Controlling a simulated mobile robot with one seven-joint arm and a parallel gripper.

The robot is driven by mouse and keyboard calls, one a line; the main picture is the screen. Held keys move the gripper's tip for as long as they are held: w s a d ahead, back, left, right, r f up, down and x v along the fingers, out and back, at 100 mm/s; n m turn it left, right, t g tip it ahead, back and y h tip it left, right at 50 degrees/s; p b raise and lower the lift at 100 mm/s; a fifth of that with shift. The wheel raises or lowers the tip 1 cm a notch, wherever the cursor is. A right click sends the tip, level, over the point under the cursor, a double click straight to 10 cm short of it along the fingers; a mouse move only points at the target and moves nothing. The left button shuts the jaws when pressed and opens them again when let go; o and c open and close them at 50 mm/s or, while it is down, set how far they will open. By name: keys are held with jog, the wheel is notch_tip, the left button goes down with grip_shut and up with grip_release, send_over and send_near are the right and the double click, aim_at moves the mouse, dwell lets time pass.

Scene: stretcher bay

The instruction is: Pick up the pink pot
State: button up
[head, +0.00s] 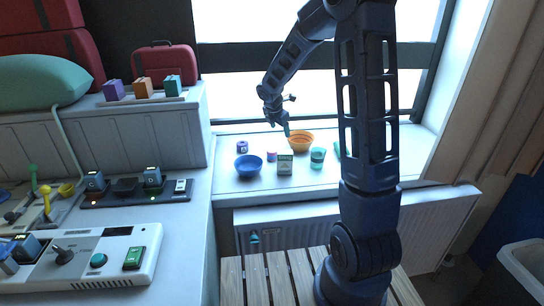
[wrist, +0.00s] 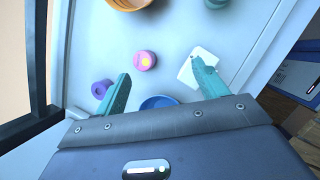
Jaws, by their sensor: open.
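The pink pot (wrist: 145,61) is a small round piece with a yellow spot on top, on the pale windowsill. It shows between and a little beyond my gripper's fingertips in the wrist view. In the head view the pot (head: 271,156) is small, between the blue bowl and the orange bowl. My gripper (wrist: 162,71) has its two teal fingers wide apart with nothing between them. In the head view my gripper (head: 285,129) is above the sill, close to the orange bowl. The pot stands apart from both fingers.
A purple pot (head: 242,147), a blue bowl (head: 248,165), a white and green carton (head: 284,164), a teal cup (head: 317,158) and an orange bowl (head: 301,141) share the sill. The window frame (wrist: 38,125) runs along the left in the wrist view.

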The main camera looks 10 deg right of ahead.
aim_at(272, 151)
jog(key=w+a+f+n, duration=0.1)
jog(key=w+f, duration=0.1)
jog(key=f, duration=0.2)
jog(key=w+a+f+n, duration=0.1)
jog(key=w+f+n, duration=0.1)
jog(key=f, duration=0.2)
jog(key=w+f+n, duration=0.1)
jog(key=w+f, duration=0.1)
jog(key=f, duration=0.2)
jog(key=shift+w+a, duration=0.15)
jog(key=shift+a, duration=0.25)
jog(key=shift+a+x, duration=0.15)
jog(key=shift+x, duration=1.2)
jog(key=shift+a+x, duration=0.15)
jog(key=shift+x, duration=1.2)
jog(key=shift+f, duration=0.1)
jog(key=c, duration=1.1)
